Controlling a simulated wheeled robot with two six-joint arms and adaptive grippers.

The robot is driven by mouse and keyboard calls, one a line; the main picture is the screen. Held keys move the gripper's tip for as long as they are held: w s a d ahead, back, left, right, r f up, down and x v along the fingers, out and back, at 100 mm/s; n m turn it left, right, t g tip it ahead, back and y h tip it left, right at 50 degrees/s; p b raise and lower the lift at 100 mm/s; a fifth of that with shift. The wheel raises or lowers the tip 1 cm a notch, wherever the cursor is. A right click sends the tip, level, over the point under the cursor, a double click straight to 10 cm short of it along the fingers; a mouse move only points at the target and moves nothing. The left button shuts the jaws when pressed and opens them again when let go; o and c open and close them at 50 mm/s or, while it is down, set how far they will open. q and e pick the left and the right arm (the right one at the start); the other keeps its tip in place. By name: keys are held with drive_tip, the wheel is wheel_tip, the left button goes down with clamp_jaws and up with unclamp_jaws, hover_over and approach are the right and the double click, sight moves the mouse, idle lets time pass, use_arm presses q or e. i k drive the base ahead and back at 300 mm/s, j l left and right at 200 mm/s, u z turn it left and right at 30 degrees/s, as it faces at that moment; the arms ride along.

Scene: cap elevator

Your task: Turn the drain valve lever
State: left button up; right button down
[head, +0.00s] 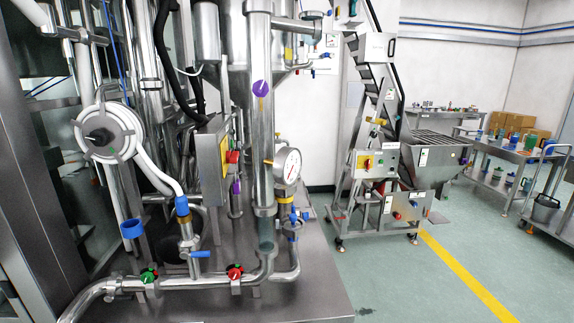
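Several valve handles show in the head view, and I cannot tell which one is the drain valve lever. A blue lever (201,254) points right on a short upright pipe at the lower left. On the low horizontal pipe (190,283) are a green handle (148,275) and a red handle (235,272). A purple handle (261,88) is high on the thick vertical pipe (261,140), and another purple handle (236,187) is lower behind it. A small blue handle (305,215) is right of the gauge. Neither of my grippers shows.
The pipes stand on a steel platform (310,300). A pressure gauge (288,166), a control box (212,160) and a hose reel (109,133) crowd the handles. A cap elevator (375,130) stands behind right. The green floor (400,290) at right is clear.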

sight(109, 297)
drive_tip(key=u, duration=1.3)
